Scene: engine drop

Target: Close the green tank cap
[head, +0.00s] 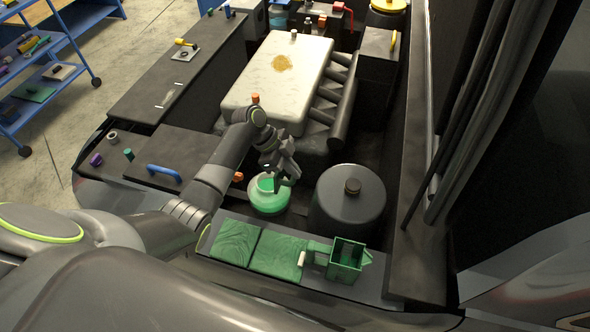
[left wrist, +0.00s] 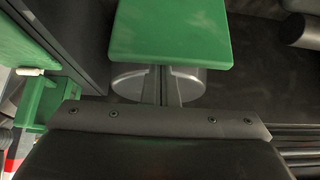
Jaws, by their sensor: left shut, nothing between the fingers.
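The green tank (head: 268,200) is a round, glossy container in the engine bay, with a pale green top. My left gripper (head: 283,186) is shut and empty, reaching down at the tank's right upper side. In the left wrist view my left gripper's fingers (left wrist: 161,84) are together, and a flat green square piece (left wrist: 170,35) lies just beyond them. I cannot tell whether this piece is the tank's cap or whether the fingers touch it. The gripper and forearm partly hide the tank's top. My right gripper is not in view.
A dark round canister (head: 347,205) stands right of the tank. Flat green panels (head: 278,255) and a small open green box (head: 346,258) lie on the front ledge. A pale engine cover (head: 280,75) sits behind. A blue handle (head: 164,173) is at left.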

